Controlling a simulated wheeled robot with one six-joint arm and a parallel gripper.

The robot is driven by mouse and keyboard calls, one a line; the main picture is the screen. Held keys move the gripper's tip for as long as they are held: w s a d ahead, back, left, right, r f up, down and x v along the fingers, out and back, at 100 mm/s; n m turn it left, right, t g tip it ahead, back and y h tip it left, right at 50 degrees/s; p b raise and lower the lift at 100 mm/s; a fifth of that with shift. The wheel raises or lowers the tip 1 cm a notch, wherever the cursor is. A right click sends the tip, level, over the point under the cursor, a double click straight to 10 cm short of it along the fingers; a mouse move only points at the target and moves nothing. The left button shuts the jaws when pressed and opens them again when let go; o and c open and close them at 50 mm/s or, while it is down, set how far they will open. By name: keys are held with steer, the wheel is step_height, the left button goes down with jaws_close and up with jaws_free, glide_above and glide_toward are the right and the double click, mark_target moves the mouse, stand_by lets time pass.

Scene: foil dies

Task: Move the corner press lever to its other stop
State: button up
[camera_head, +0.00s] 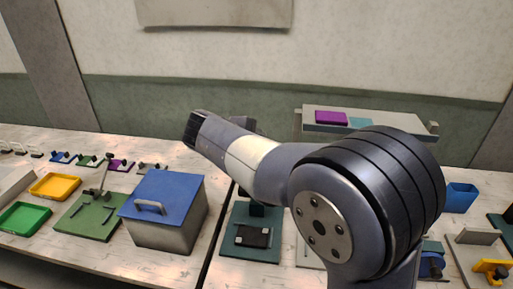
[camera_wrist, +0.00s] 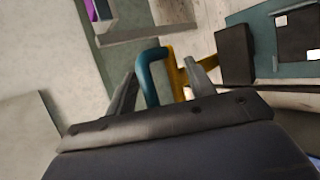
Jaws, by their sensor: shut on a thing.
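In the wrist view my gripper (camera_wrist: 160,68) has its two fingers on either side of a bent teal handle (camera_wrist: 147,75) and is shut on it. A yellow-orange bar (camera_wrist: 179,75) stands right beside the handle, near the right finger; I cannot tell how they join. This looks like the lever of the press, but its pivot and stops are not clear. A teal base plate (camera_wrist: 262,28) with a dark block (camera_wrist: 235,52) lies to the right. In the head view a teal plate (camera_head: 234,246) lies below my arm, which hides my gripper and the handle.
A blue-lidded box (camera_head: 178,192) and a green board with an upright lever (camera_head: 90,222) stand left of the teal plate. Yellow (camera_head: 55,186) and green (camera_head: 25,217) trays are farther left. A raised shelf (camera_head: 400,124) with purple and teal blocks stands behind my arm.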

steer(key=shift+w+d, duration=0.1)
steer(key=shift+w, duration=0.15)
steer(key=shift+s+a+r, duration=0.15)
steer(key=shift+a+r, duration=0.15)
steer(key=b+v, duration=0.1)
steer(key=v, duration=0.9)
steer(key=shift+s+b, duration=0.4)
steer(key=shift+f, duration=0.1)
steer(key=p+x, duration=0.1)
steer(key=x, duration=0.8)
steer(key=shift+w, duration=0.25)
